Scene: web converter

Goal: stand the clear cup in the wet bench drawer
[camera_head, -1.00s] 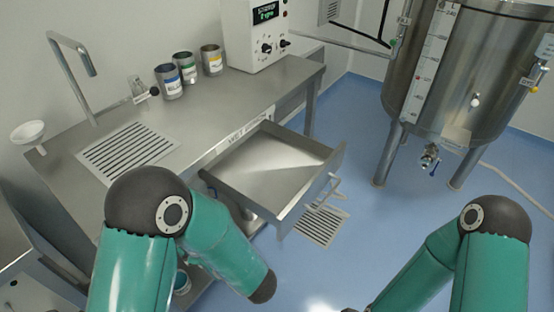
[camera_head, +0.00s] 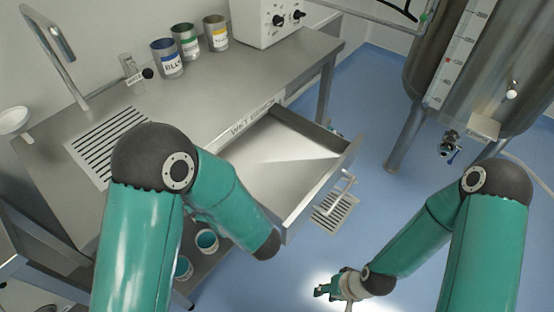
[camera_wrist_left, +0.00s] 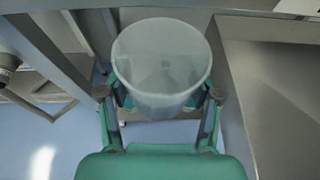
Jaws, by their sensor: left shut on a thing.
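The clear cup (camera_wrist_left: 162,65) is in my left gripper (camera_wrist_left: 160,94), upright or nearly so, with its open rim toward the left wrist camera. The fingers are shut on its two sides. The cup and the left gripper are hidden behind my left arm in the head view. The wet bench drawer (camera_head: 318,184) is pulled open and looks empty. In the left wrist view the drawer (camera_wrist_left: 275,95) lies right of the cup, and the cup is outside it. My right gripper (camera_head: 337,289) is low over the floor, too small to read.
The wet bench (camera_head: 215,95) carries several labelled tins (camera_head: 187,42), a tap (camera_head: 62,60) and a control box (camera_head: 262,20). A steel tank (camera_head: 480,75) stands at the right. Blue floor is open right of the drawer.

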